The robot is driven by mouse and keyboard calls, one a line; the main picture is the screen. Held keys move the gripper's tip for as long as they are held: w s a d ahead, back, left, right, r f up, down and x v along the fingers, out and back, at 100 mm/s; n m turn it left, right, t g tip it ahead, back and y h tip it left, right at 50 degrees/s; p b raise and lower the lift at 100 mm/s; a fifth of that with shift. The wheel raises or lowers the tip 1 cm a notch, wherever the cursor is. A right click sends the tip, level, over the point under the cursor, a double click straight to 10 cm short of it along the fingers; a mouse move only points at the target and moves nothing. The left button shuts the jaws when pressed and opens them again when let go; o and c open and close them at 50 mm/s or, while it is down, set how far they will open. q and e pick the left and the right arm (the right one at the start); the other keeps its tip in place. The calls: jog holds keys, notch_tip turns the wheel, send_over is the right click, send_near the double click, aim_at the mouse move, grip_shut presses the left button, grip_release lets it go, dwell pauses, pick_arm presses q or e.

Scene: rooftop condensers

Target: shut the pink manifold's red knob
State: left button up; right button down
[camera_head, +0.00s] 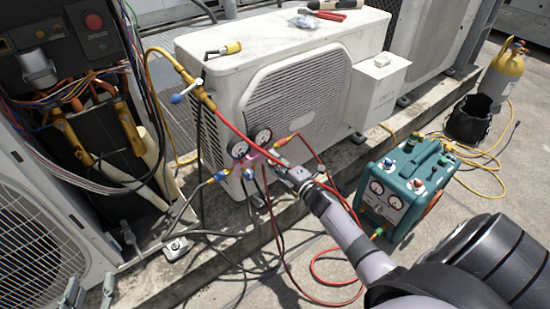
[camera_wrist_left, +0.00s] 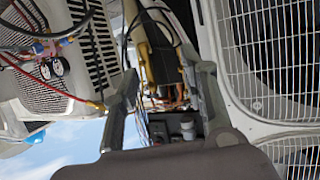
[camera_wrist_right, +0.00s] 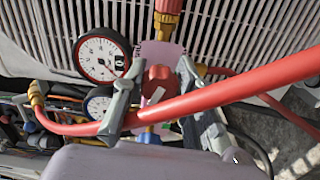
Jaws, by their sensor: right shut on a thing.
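The pink manifold (camera_head: 254,157) hangs in front of the white condenser, with two round gauges above it. It also shows small in the left wrist view (camera_wrist_left: 43,49). Its red knob (camera_wrist_right: 158,84), with a white mark, sits between the fingers of my right gripper (camera_wrist_right: 160,72), which is shut on it. A red hose crosses close in front of the knob and fingers and hides part of them. In the head view my right gripper (camera_head: 288,174) reaches the manifold's right end. My left gripper (camera_head: 89,287) is open and empty at the lower left, its fingers apart in the left wrist view (camera_wrist_left: 165,95).
The white condenser (camera_head: 290,85) stands behind the manifold; pliers (camera_head: 325,14) lie on top. An open electrical panel (camera_head: 85,110) is at left. Hoses cross the ground.

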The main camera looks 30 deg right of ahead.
jog(key=m+p, duration=0.1)
jog(key=m, duration=0.3)
jog(key=shift+m+p, duration=0.3)
jog(key=shift+m, duration=0.1)
jog(key=m+p, duration=0.1)
jog(key=m, duration=0.5)
jog(key=shift+f+p, duration=0.15)
jog(key=shift+p, duration=0.15)
jog(key=shift+a+m, duration=0.1)
jog(key=shift+m, duration=0.9)
pick_arm(q)
jog(key=s+a+f+g+y, duration=0.1)
jog(key=s+a+f+g, duration=0.1)
jog(key=s+f+g, duration=0.3)
jog(key=s+a+f+g+y, duration=0.1)
jog(key=s+a+f+g, duration=0.2)
jog(key=s, duration=0.7)
jog(key=shift+a+f+n+g+y, duration=0.2)
jog(key=shift+f+n+g+y, duration=0.15)
jog(key=shift+f+g, duration=0.6)
pick_arm(e)
jog(key=shift+m, duration=0.5)
pick_arm(q)
jog(key=shift+s+r, duration=0.1)
pick_arm(e)
jog(key=c, duration=1.3)
grip_release()
